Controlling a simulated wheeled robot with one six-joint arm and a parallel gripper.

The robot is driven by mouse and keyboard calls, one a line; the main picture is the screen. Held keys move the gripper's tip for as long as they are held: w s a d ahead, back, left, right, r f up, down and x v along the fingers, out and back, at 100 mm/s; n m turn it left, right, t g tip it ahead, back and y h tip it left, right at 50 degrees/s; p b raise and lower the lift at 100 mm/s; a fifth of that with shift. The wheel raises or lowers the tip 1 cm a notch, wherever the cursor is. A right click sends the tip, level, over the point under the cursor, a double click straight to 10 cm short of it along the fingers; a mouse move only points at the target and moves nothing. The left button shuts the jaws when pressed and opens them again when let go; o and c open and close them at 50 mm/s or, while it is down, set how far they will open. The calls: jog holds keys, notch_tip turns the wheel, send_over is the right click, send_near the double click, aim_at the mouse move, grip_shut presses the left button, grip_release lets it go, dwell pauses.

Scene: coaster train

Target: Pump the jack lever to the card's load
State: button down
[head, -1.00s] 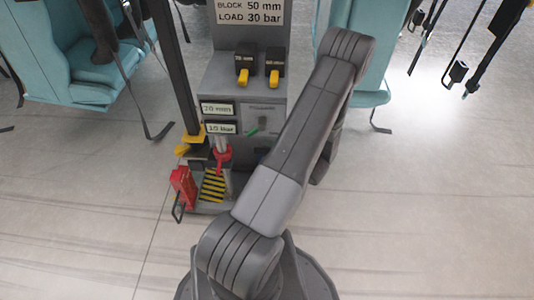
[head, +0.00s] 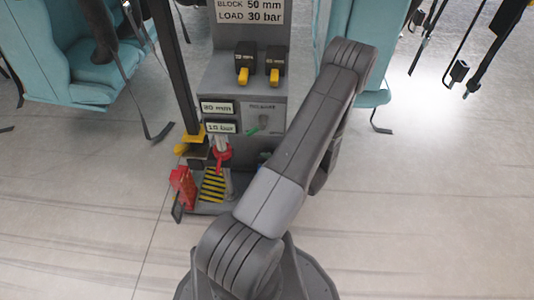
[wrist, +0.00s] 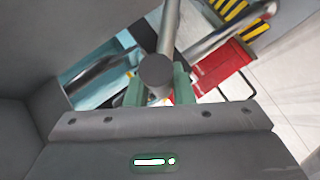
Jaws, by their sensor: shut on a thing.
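My gripper (wrist: 158,88) is shut on the jack lever (wrist: 157,72), a grey rod whose round end faces the camera between the pale green fingers in the wrist view. In the head view my arm hides the gripper and most of the lever. The card (head: 250,11) reads BLOCK 50 mm, LOAD 30 bar. On the grey jack stand, the upper readout (head: 218,108) seems to show 80 mm. The lower readout (head: 221,127) seems to show 10 bar; both are small and blurred. A green pointer (head: 252,131) sits beside a grey knob labelled RELEASE.
A red block with a wire handle (head: 183,187) is beside the yellow-black striped plate (head: 213,186). Teal seats (head: 75,55) with hanging straps flank the stand. Floor at the right is clear.

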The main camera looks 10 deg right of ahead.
jog(key=shift+s+a+f, duration=0.15)
jog(key=shift+s+f, duration=0.4)
jog(key=shift+f, duration=0.2)
jog(key=c, duration=1.2)
grip_release()
jog(key=p+v, duration=0.3)
jog(key=v, duration=1)
jog(key=shift+s+r, duration=0.25)
jog(key=shift+s, duration=0.05)
